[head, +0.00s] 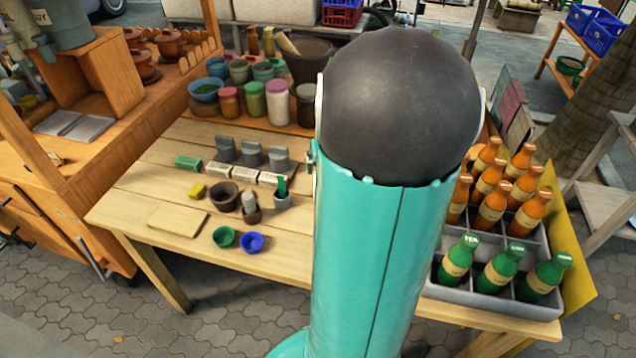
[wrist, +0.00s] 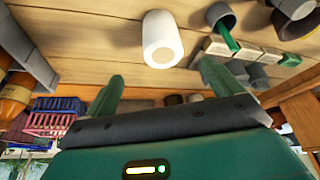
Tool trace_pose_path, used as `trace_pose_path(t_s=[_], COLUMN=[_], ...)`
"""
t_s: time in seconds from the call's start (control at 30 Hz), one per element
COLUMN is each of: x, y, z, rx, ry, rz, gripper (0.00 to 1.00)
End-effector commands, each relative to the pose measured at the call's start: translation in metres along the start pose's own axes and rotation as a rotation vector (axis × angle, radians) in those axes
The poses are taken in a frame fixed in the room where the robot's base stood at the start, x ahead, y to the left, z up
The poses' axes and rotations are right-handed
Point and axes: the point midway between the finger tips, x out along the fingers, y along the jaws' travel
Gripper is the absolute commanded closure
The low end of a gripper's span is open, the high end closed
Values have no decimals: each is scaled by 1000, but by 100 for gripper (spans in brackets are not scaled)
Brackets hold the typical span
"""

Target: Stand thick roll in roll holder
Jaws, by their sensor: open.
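A thick white roll (wrist: 162,42) with a hole in its end is on the plank table in the wrist view. It does not show in the head view, where my arm covers part of the table. My gripper (wrist: 162,84) is open, its two green fingers apart, with the roll beyond the gap between the fingertips and nothing held. A grey cup (wrist: 220,15) with a green stick leaning in it stands beside the roll; it also shows in the head view (head: 283,202). I cannot tell for certain which thing is the roll holder.
White blocks (head: 244,174) and grey stands (head: 252,155) sit behind the cup. A brown mortar (head: 224,196), green bowl (head: 224,237) and blue bowl (head: 252,242) are to its left. A bottle crate (head: 490,304) fills the right end. Jars (head: 254,100) line the back.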

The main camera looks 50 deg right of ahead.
Motion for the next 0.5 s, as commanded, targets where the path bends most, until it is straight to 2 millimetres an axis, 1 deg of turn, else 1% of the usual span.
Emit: trace_pose_path(t_s=[0.03,0.1,0.3,0.4,0.5], x=[10,23,57,68,73], y=[-1,-1,-2,-2,-2], z=[1,1,1,0,0], rx=[-1,-2,-2,-3,-3], ry=[-4,-4,-4,-2,-1], rz=[-3,-5,-4,-3,-3], gripper=[9,9,9,9,9])
